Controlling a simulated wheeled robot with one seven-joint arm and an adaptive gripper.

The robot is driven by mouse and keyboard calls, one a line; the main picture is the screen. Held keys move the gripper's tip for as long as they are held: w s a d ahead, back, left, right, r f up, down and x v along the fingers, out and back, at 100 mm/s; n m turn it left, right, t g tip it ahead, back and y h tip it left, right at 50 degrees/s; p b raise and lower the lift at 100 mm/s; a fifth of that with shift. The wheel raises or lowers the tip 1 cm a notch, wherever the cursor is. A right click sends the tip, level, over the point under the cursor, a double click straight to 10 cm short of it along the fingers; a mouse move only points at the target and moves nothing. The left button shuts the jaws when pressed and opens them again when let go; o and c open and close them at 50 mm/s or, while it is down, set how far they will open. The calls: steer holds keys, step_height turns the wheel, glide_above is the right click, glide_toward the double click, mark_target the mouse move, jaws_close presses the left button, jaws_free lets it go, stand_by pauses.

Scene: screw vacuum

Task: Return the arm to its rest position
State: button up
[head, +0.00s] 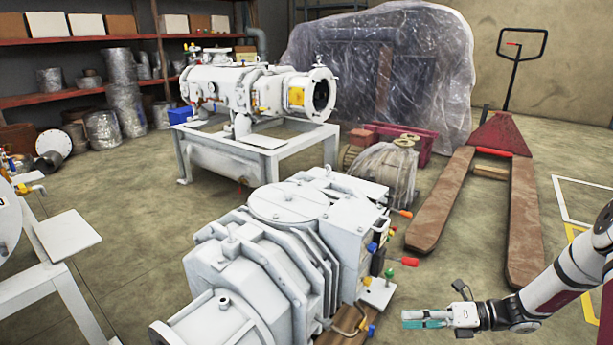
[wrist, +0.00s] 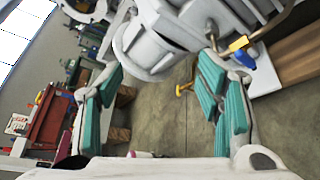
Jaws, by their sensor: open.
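My gripper (head: 425,319) is at the lower right of the head view, at the end of my white arm, which reaches in from the right edge. Its teal fingers point left, toward the large white vacuum pump (head: 290,240), and are apart from it. In the wrist view my gripper (wrist: 165,100) shows its two teal-padded fingers spread wide with nothing between them. The pump also shows beyond the fingers in the wrist view (wrist: 150,50).
Small levers with red and green knobs (head: 408,262) stick out from the pump's right side. A pallet jack (head: 430,205) stands behind my arm. A second white pump (head: 245,90) rests on a frame at the back. Bare floor (head: 450,280) lies around my gripper.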

steer(key=s+a+r+n+g+h, duration=0.35)
steer(key=s+r+n, duration=0.45)
steer(key=r, duration=0.4)
steer(key=s+a+r+n+g+h, duration=0.3)
steer(key=s+a+r+n+h, duration=0.25)
steer(key=r+n, duration=0.55)
steer(key=s+d+r+n+t+h+p, duration=0.15)
steer(key=s+r+n+h, duration=0.35)
steer(key=s, duration=0.6)
steer(key=s+d+r+n+t+h+b, duration=0.1)
steer(key=s+r+n+t+h, duration=0.1)
steer(key=s+n, duration=0.7)
step_height(320, 180, up, 40)
steer(key=s+m+t+p, duration=0.1)
steer(key=t+p, duration=0.3)
steer(key=p, duration=3.4)
steer(key=shift+d+y+p, duration=0.15)
steer(key=shift+y+p, duration=0.15)
steer(key=shift+r, duration=0.1)
